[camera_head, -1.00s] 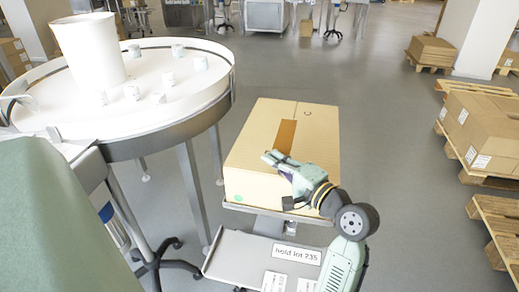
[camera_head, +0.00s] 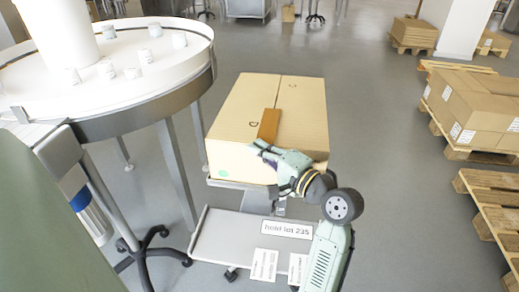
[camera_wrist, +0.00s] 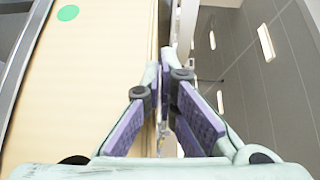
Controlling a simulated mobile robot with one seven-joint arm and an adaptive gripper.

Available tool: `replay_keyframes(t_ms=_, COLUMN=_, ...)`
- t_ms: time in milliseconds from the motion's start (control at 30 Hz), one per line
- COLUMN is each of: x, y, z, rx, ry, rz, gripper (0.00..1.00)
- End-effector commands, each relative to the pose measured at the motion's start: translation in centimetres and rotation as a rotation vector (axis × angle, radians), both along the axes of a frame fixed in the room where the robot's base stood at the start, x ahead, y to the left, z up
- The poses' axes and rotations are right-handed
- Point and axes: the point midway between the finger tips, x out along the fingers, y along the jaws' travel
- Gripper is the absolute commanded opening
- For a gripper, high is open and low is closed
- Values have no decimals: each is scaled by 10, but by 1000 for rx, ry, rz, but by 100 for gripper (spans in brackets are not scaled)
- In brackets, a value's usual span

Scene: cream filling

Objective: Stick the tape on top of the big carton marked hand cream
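The big carton (camera_head: 238,107) stands on a stand, its top showing a centre seam. A brown strip of tape (camera_head: 268,125) lies along the near part of that seam. My gripper (camera_head: 260,150) is at the carton's near top edge, close to the tape's near end. In the wrist view the fingers (camera_wrist: 167,78) are close together at the tips, with a narrow gap and nothing clear between them. The carton's face (camera_wrist: 85,85) with a green dot fills the left of that view. The tape does not show there. I cannot read a hand cream mark.
A round white table (camera_head: 130,90) with several small jars is at the left. Pallets with cartons (camera_head: 472,115) stand at the right. Floor between is free.

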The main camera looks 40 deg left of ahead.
Motion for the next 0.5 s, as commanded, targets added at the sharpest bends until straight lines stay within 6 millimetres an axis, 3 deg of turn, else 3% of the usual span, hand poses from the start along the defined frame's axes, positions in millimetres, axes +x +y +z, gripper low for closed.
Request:
replay_keyframes(t_ms=267, x=0, y=0, z=-1, rx=0, ry=0, rz=0, gripper=0)
replay_keyframes(t_ms=500, x=0, y=0, z=-1, rx=0, ry=0, rz=0, gripper=15)
